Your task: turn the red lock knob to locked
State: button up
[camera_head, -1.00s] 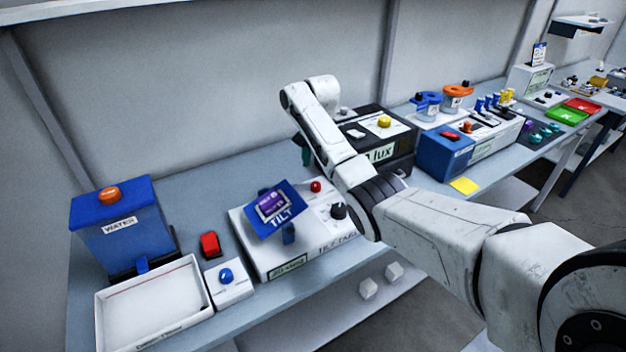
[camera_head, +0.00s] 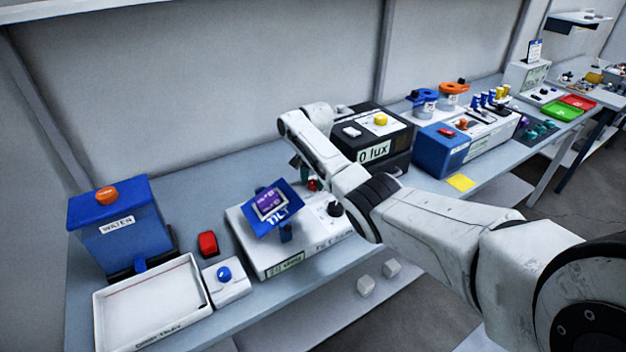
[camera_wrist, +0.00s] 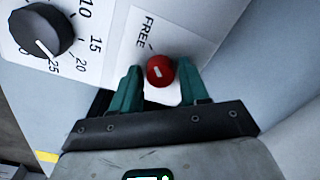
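The red lock knob (camera_wrist: 160,71) stands on the white panel of the tilt box (camera_head: 262,250), near the printed word FREE. It carries a short white mark. In the wrist view the two green fingers of my gripper (camera_wrist: 158,82) are apart, one on each side of the knob, with a narrow gap on both sides. In the head view the knob (camera_head: 312,184) is partly covered by the fingers, which point down at it from above. Whether the fingertips reach the panel cannot be told.
A black dial (camera_wrist: 42,30) with a number scale sits beside the knob on the same panel. The blue TILT display (camera_head: 272,207) stands left of my gripper. The black lux box (camera_head: 372,150) stands close behind my arm.

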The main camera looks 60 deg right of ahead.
jog(key=c, duration=0.7)
jog(key=shift+n, duration=0.3)
jog(key=n, duration=0.4)
jog(key=shift+n, duration=0.3)
jog(key=n, duration=0.4)
jog(key=shift+d+b, duration=0.1)
jog(key=shift+b, duration=0.25)
jog(key=n, duration=0.4)
jog(key=shift+n+b, duration=0.3)
jog(key=shift+n, duration=0.1)
jog(key=shift+w+n, duration=0.1)
jog(key=shift+n, duration=1.8)
